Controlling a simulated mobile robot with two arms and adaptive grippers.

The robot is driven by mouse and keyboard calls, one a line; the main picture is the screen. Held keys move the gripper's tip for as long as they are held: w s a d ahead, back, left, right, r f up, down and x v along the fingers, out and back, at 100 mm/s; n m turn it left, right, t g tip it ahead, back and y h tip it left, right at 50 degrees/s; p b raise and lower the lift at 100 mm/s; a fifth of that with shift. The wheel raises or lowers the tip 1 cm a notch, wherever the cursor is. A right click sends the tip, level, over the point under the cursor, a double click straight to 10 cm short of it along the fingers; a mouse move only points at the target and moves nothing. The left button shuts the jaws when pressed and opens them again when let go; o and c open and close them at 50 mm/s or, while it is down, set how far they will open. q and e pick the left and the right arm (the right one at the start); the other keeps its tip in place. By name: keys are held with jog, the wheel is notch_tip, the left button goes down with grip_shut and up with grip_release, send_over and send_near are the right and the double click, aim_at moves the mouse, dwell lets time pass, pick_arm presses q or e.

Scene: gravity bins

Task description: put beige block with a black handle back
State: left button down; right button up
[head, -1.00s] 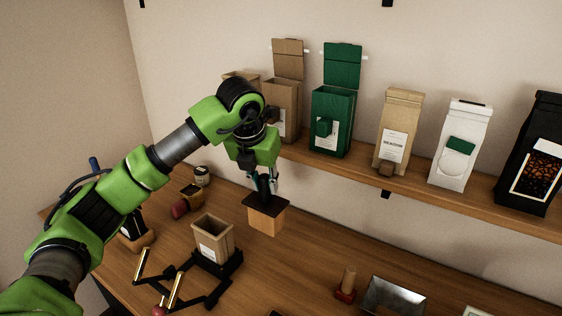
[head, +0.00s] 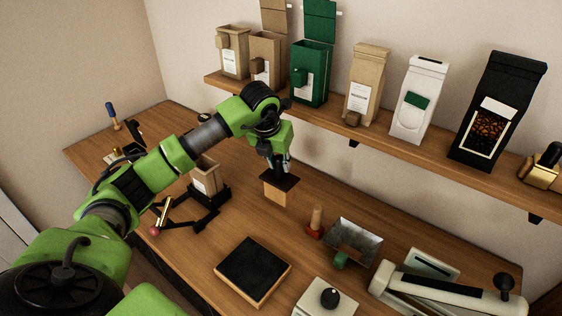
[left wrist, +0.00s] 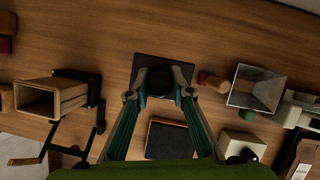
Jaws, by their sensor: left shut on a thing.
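The beige block (head: 274,194) has a black plate on top and a black handle. My left gripper (head: 279,167) is shut on the handle and holds the block in the air above the wooden table, to the right of an open beige box on a black stand. In the left wrist view the black top plate (left wrist: 160,62) and round handle (left wrist: 160,83) show between the fingertips (left wrist: 160,92); the beige body is hidden under the plate. My right gripper is not in view.
The open box (head: 205,177) stands on a black frame with arms. A black pad (head: 252,271), a red-based wooden tamper (head: 315,222), a metal scoop (head: 354,240) and a white sealer (head: 450,290) lie on the table (head: 205,253). Bags line the wall shelf (head: 400,140).

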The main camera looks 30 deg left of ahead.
aim_at(279, 179)
pick_arm(q)
jog(key=shift+d+f+b, duration=0.15)
jog(key=shift+b, duration=0.15)
jog(key=shift+f+b, duration=0.6)
jog(key=shift+f, duration=0.1)
notch_tip(279, 179, down, 4)
jog(key=b, duration=0.3)
jog(key=shift+f, duration=0.1)
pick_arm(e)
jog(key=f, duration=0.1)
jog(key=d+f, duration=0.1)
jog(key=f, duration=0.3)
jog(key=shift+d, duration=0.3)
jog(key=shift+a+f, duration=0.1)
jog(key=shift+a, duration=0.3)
pick_arm(q)
jog(key=shift+f+b, duration=0.45)
jog(key=shift+b, duration=0.05)
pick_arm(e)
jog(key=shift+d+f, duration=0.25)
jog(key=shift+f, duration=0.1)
pick_arm(q)
jog(key=c, duration=1.7)
grip_release()
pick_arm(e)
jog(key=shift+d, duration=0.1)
